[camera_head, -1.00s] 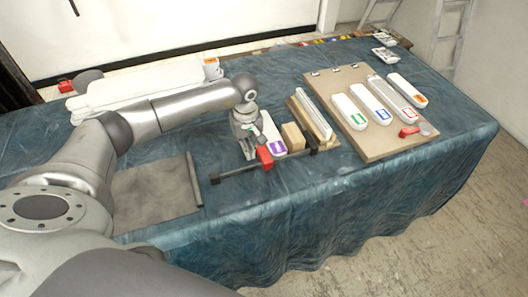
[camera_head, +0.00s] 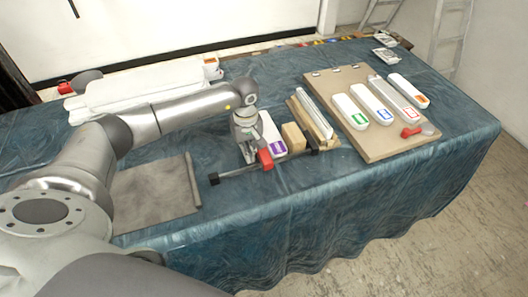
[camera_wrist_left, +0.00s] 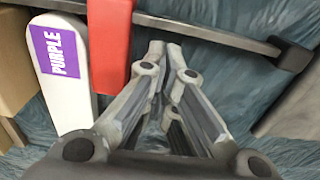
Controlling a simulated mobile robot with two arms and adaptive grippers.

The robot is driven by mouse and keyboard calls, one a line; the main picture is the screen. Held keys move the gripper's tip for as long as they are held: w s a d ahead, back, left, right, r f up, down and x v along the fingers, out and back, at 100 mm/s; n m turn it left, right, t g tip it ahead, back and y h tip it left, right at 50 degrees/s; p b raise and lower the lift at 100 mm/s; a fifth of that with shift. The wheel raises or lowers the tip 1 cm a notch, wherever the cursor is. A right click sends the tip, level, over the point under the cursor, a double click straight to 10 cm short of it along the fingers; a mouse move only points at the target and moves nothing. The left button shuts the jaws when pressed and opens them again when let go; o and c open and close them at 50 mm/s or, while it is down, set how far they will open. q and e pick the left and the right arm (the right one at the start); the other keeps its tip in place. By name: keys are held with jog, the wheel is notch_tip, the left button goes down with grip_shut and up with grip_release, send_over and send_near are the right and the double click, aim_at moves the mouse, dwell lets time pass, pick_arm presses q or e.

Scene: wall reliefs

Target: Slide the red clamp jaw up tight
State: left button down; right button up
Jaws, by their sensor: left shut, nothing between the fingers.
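The red clamp jaw (camera_head: 265,159) sits on the dark bar (camera_head: 236,171) of a clamp lying on the blue cloth. The white piece with a purple label (camera_head: 277,147) is close beside the jaw; I cannot tell whether they touch. A wooden block (camera_head: 293,137) stands between that piece and the clamp's dark far end (camera_head: 312,144). My left gripper (camera_head: 252,158) points down just left of the jaw. In the left wrist view its fingertips (camera_wrist_left: 165,48) are together and empty, right beside the red jaw (camera_wrist_left: 110,40), on the side of the bar's dark end stop (camera_wrist_left: 292,57).
A tan board (camera_head: 385,142) with several white labelled pieces lies to the right. A grey mat (camera_head: 150,195) lies front left. White long parts (camera_head: 130,93) lie at the back left behind my arm. The blue cloth (camera_head: 330,185) is clear in front of the clamp.

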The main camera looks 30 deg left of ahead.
aim_at(263, 150)
pick_arm(q)
jog(key=shift+w+d+b, duration=1.4)
jog(key=shift+w+d, duration=0.15)
jog(key=shift+w, duration=0.25)
dwell(0.9)
jog(key=shift+s+a, duration=0.1)
dwell(0.4)
jog(key=shift+s+a+r, duration=0.1)
jog(key=shift+s+a, duration=0.25)
jog(key=shift+s, duration=0.1)
jog(key=shift+r+p, duration=2.35)
jog(key=shift+r, duration=1.6)
